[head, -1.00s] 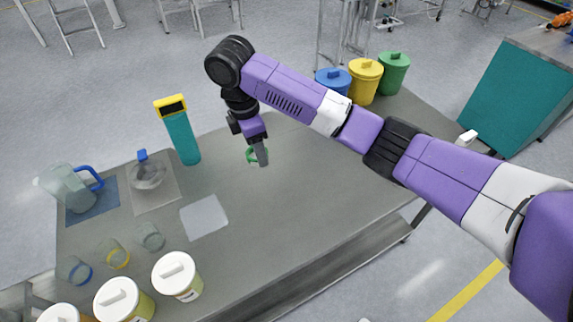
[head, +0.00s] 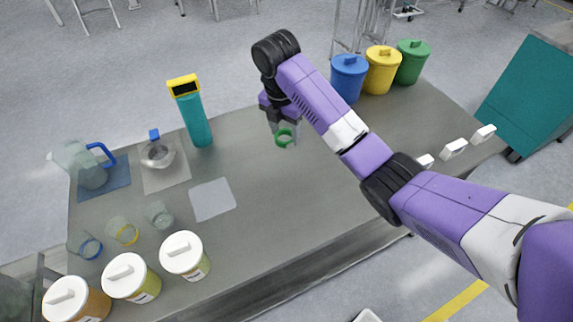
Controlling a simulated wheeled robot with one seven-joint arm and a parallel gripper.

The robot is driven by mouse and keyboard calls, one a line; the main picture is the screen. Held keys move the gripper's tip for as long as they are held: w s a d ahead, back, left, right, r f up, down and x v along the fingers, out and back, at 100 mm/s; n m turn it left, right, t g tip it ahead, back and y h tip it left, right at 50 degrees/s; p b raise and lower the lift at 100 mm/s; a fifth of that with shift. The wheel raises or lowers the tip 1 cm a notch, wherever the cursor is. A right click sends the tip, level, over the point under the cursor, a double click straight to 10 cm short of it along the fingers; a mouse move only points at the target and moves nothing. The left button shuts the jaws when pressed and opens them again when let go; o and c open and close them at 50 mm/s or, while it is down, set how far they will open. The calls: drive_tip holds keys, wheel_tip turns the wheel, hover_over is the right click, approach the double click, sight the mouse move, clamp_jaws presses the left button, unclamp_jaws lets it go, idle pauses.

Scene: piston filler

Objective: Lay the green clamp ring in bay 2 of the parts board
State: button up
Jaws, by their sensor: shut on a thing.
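The green clamp ring (head: 278,143) is held upright between the fingertips of my gripper (head: 285,133). My gripper points down and is shut on the ring, above the middle of the grey table. I cannot make out the parts board or its bay 2 for sure in the head view. Part of the table's right side is hidden behind my arm.
Blue (head: 348,80), yellow (head: 382,72) and green bins (head: 412,64) stand at the back. Several small white blocks, one at the far right (head: 484,133), line the right end. A teal post (head: 196,122), pitcher (head: 88,165), glasses and lidded tubs (head: 184,256) occupy the left.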

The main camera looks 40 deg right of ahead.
sight(286, 167)
wheel_tip(286, 167, down, 12)
drive_tip(key=shift+f, duration=0.25)
idle(0.4)
drive_tip(key=shift+f, duration=0.15)
drive_tip(key=o, duration=1.4)
drive_tip(key=shift+o, duration=0.2)
